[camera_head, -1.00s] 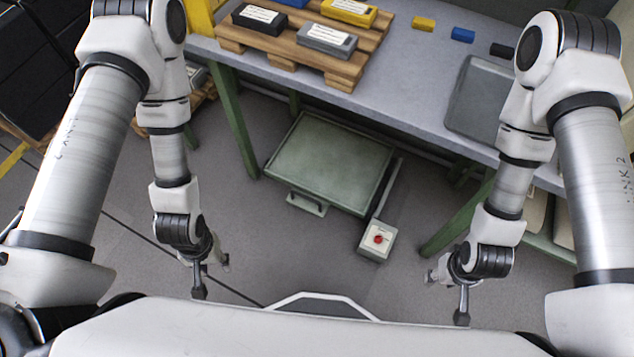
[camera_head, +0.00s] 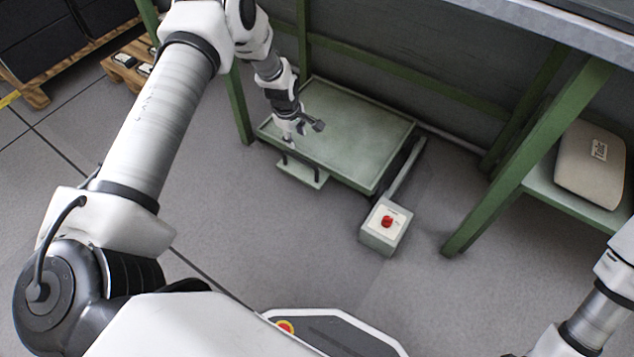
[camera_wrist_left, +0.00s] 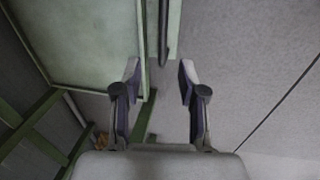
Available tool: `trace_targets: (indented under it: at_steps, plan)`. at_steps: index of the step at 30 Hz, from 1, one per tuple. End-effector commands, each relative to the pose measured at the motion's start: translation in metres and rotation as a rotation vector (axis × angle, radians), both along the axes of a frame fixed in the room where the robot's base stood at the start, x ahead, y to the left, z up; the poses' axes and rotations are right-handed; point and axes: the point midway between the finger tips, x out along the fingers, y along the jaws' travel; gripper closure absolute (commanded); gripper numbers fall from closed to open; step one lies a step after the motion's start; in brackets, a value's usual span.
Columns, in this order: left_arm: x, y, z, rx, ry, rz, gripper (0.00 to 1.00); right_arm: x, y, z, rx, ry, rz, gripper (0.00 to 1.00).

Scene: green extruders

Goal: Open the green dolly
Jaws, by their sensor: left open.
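The green dolly (camera_head: 350,135) is a low, flat, tray-like unit on the floor under the workbench. A small ledge with a dark handle (camera_head: 303,172) sticks out from its front edge. My left gripper (camera_head: 302,134) is open and empty, over the dolly's front edge close to the handle. In the left wrist view, the jaws (camera_wrist_left: 160,74) are apart. The handle bar (camera_wrist_left: 164,30) lies just beyond the fingertips, roughly in line with the gap, and the dolly's top (camera_wrist_left: 80,40) fills the upper left. I cannot tell whether a finger touches the dolly. My right gripper is out of view.
A control box (camera_head: 386,225) with a red button stands on the floor right of the dolly. Green bench legs (camera_head: 525,160) flank the space. A pale case (camera_head: 592,165) lies on the lower shelf at right. The floor in front of the dolly is clear.

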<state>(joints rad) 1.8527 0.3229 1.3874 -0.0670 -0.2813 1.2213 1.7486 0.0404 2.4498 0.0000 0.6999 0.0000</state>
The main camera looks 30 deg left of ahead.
Motion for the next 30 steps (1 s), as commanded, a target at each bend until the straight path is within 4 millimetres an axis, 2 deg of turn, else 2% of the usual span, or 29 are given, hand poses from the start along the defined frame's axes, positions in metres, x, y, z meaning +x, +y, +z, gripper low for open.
trace_targets:
  at_steps: [1,2,9,18,22,29,30]
  plan:
    - [0.001,0.004,-0.034,-0.003,-0.006,0.009,0.59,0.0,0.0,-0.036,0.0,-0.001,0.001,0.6]
    - [0.001,0.005,-0.038,-0.004,-0.009,0.012,0.59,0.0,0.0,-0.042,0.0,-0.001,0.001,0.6]
    - [0.004,0.006,-0.052,-0.005,-0.013,0.014,0.59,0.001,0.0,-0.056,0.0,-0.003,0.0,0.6]
    - [0.014,0.005,-0.109,-0.005,-0.013,0.014,0.59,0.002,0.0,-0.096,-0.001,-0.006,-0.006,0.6]
    - [0.016,0.005,-0.117,-0.005,-0.012,0.014,0.59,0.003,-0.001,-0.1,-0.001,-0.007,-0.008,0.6]
    - [0.017,0.005,-0.116,-0.005,-0.012,0.012,0.59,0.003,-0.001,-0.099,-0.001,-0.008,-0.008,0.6]
    - [0.017,0.005,-0.116,-0.005,-0.012,0.012,0.69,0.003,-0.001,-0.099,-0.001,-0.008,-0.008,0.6]
